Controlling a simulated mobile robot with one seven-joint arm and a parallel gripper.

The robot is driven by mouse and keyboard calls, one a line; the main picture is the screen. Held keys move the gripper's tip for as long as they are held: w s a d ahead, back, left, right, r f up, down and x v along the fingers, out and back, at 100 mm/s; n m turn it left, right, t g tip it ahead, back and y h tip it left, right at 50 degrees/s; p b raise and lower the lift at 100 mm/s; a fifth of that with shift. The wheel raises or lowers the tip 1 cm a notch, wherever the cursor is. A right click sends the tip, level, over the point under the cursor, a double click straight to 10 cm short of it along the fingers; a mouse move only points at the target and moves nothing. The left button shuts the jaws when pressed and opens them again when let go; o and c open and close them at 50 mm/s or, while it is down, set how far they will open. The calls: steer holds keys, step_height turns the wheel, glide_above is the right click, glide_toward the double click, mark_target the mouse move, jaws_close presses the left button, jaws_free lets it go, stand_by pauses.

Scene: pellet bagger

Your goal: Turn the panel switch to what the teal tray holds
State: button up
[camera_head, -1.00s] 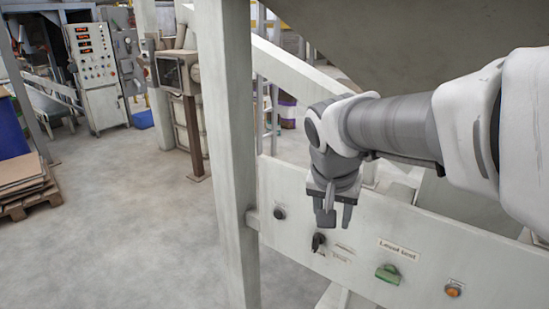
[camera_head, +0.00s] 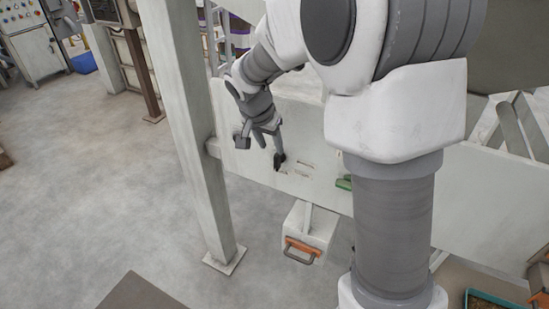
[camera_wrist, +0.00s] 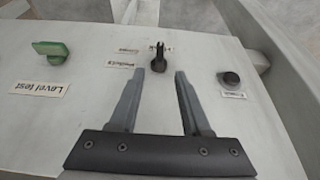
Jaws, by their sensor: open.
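The black panel switch (camera_wrist: 159,55) stands on the pale panel in the wrist view, with its narrow end toward the top of the picture. Small labels lie beside it, upside down and too blurred to read surely. It also shows in the head view (camera_head: 279,161), close to my gripper (camera_head: 262,140). My gripper is open and empty, its fingertips (camera_wrist: 160,76) either side of the switch's line and just short of it in the wrist view. The teal tray (camera_head: 470,300) is cut off at the head view's lower right corner. It holds small brownish pieces, too small to identify.
A pale post (camera_head: 190,130) stands left of the panel.

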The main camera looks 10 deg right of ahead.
mark_target(275, 156)
steer(key=x, duration=0.9)
steer(key=shift+d+f+b, duration=0.15)
steer(key=shift+f+b, duration=0.05)
steer(key=shift+b, duration=0.15)
jaws_close()
